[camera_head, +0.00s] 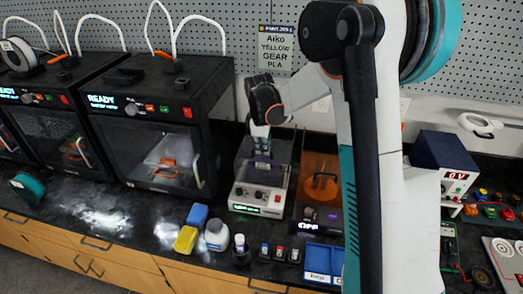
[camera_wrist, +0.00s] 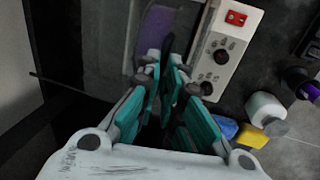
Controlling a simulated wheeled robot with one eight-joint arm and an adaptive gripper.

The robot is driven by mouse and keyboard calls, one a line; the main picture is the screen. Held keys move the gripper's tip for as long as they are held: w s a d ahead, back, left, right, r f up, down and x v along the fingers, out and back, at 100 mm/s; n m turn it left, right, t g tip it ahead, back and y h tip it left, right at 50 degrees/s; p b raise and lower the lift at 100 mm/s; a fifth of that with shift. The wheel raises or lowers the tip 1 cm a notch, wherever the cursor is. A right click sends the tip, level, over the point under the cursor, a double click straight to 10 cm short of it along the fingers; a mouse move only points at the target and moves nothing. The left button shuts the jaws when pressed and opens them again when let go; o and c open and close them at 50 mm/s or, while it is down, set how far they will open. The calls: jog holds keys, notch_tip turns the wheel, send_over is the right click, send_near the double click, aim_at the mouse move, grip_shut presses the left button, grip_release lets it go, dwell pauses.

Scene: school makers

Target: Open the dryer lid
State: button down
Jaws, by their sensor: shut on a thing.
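The dryer is a pale box with a grey lid, standing on the dark bench in the middle of the head view. Its front panel (camera_head: 257,198) has knobs, a red switch and a lit green display; the panel also shows in the wrist view (camera_wrist: 222,55). A purple spool shows through the clear dryer lid (camera_wrist: 120,25). My gripper (camera_head: 261,150) reaches down over the lid from behind. In the wrist view my gripper's teal fingers (camera_wrist: 166,75) are closed around a dark, narrow part at the lid, seemingly its handle. The fingers hide most of that part. I cannot tell whether the lid is raised.
An orange-lidded box (camera_head: 319,180) stands close to the dryer's right. Black printers (camera_head: 160,120) stand at the left. A white bottle (camera_head: 216,236), a yellow block (camera_head: 185,239), a blue block (camera_head: 197,215) and a blue tray (camera_head: 323,262) lie in front. A pegboard wall is behind.

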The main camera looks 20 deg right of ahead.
jog(key=w+d, duration=0.7)
jog(key=w, duration=0.4)
jog(key=shift+d+p, duration=0.25)
jog(key=shift+p, duration=0.15)
jog(key=c, duration=1.7)
grip_release()
jog(key=shift+w+f, duration=0.1)
jog(key=r, duration=0.4)
jog(key=s+a+r, duration=0.1)
jog(key=r, duration=0.3)
jog(key=s+r, duration=0.1)
jog(key=r, duration=0.3)
jog(key=shift+a, duration=0.15)
